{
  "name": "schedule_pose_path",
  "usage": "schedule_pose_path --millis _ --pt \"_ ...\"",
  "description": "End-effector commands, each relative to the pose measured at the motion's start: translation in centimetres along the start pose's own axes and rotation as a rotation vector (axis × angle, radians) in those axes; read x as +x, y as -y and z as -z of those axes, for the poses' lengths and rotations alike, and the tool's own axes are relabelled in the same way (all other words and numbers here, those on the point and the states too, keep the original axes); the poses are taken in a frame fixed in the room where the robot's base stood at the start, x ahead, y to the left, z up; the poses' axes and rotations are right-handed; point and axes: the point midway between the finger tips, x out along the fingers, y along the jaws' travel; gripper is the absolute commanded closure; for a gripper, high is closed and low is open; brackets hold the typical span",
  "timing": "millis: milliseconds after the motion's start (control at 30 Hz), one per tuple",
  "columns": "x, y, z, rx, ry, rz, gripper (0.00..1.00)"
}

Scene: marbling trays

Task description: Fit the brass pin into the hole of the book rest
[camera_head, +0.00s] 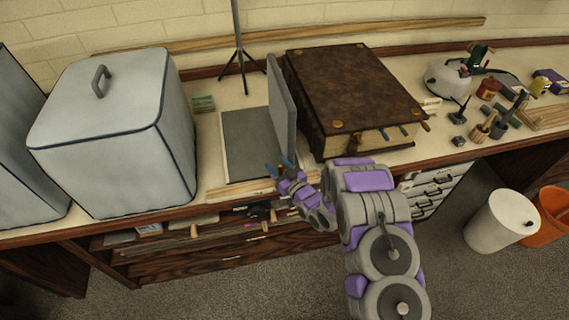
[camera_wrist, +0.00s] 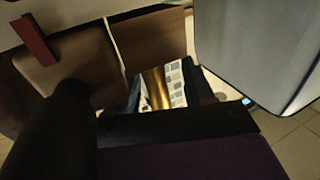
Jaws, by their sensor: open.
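The book rest (camera_head: 283,110) appears to be the grey stand with a flat base and an upright panel, left of the big brown book. I cannot make out its hole. My gripper (camera_head: 281,170) is open at the front edge of the bench, by the near end of the upright panel. In the wrist view a brass-coloured upright piece (camera_wrist: 157,88) shows beyond the dark gripper parts. It may be the brass pin; its lower end is hidden. I cannot tell whether it stands between the fingers, and no contact shows.
A large grey covered box (camera_head: 115,130) stands on the left. The thick brown book (camera_head: 350,90) lies close on the right. A black tripod stand (camera_head: 239,60) is behind. Small pots and tools crowd the far right. Shelves and drawers lie below the bench edge.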

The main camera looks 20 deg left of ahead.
Motion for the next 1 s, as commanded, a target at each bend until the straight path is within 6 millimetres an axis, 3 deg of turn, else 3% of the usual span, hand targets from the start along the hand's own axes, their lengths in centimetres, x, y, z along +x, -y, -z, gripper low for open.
schedule_pose_path --millis 167,333,800,1000 --pt "-0.1 -0.2 0.1 0.0 -0.001 -0.003 0.45" --pt "-1.8 -0.3 0.1 0.001 0.002 -0.005 0.45" --pt "-11.7 -0.1 -0.1 0.002 0.006 -0.004 0.45" --pt "-14.9 -0.1 -0.1 0.0 0.003 -0.003 0.45"
